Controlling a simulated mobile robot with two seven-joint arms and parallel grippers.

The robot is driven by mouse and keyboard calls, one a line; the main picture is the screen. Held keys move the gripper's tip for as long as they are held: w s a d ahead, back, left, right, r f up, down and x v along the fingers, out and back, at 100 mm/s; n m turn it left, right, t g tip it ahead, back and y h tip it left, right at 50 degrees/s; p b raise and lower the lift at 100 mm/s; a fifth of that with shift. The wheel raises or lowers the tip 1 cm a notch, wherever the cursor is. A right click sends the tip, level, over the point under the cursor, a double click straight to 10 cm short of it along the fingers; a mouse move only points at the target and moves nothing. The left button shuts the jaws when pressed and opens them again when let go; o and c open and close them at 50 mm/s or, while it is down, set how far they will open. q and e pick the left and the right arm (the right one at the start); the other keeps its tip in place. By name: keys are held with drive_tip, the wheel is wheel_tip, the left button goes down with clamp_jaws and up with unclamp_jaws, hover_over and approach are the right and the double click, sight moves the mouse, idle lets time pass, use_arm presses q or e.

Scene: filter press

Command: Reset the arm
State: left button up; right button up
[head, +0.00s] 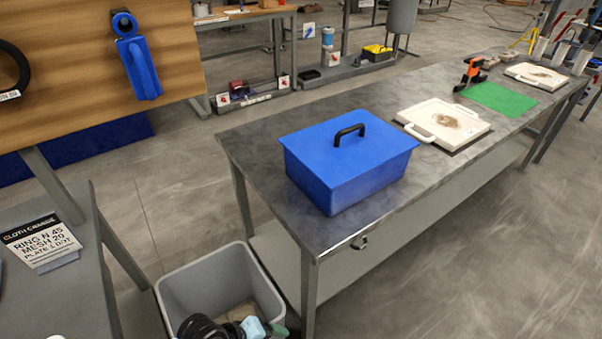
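The task names only my arm, and neither of my arms nor grippers shows in the head view. A blue box (340,170) with a black handle (349,133) on its closed lid stands on the near end of the long grey workbench (265,207). Beyond it on the bench lie a white plate (446,117) with a brown stain, a green mat (500,99), an orange and black tool (472,74) and a second stained white plate (538,76).
A grey bin (178,288) with dark hoses and rags stands on the floor beside the bench's near end. A side table at left bears a cloth change sign (42,243). A wooden board (85,60) holds a blue tool (138,65). Floor right of the bench is clear.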

use_arm(q)
drive_tip(key=s+a+r+m+t+y+p, duration=0.1)
drive_tip(key=s+a+m+t+y+p, duration=0.1)
drive_tip(key=s+a, duration=0.4)
drive_tip(key=s+a+r+m+t+y+p, duration=0.2)
drive_tip(key=s+a+m+t, duration=0.2)
drive_tip(key=s, duration=0.9)
drive_tip(key=a+m, duration=0.2)
drive_tip(key=shift+s+a+r+m, duration=0.15)
drive_tip(key=shift+s+r+m, duration=0.1)
drive_tip(key=shift+r+m, duration=0.05)
use_arm(e)
drive_tip(key=w+r+t, duration=0.1)
drive_tip(key=w+r, duration=0.2)
drive_tip(key=r, duration=0.3)
drive_tip(key=shift+w+d, duration=0.35)
use_arm(q)
drive_tip(key=shift+c, duration=0.4)
use_arm(e)
drive_tip(key=shift+c, duration=0.4)
